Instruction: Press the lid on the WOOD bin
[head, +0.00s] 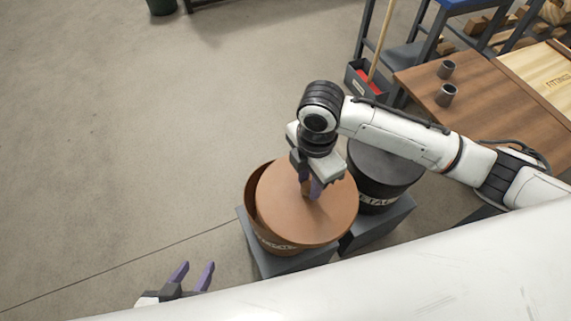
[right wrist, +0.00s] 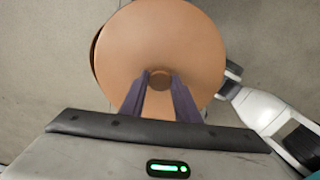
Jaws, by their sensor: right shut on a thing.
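A round orange-brown lid (head: 285,215) is over a brown bin (head: 255,200) in the head view. The lid sits off-centre to the right, and a crescent of the bin's inside shows at its left. The label on this bin is partly hidden and I cannot read it surely. My right gripper (head: 311,188) is above the lid, shut on its central knob. The right wrist view shows the lid (right wrist: 150,45) and the knob (right wrist: 160,80) between the two fingers. Whether the lid touches the rim is hidden. My left gripper (head: 192,275) is open and empty at the lower left.
A black lidded bin (head: 380,180), its label partly reading METAL, stands close at the right. Both bins stand on grey plinths (head: 272,263). A wooden table (head: 470,100) with two grey cups is at the upper right. The floor at left is clear.

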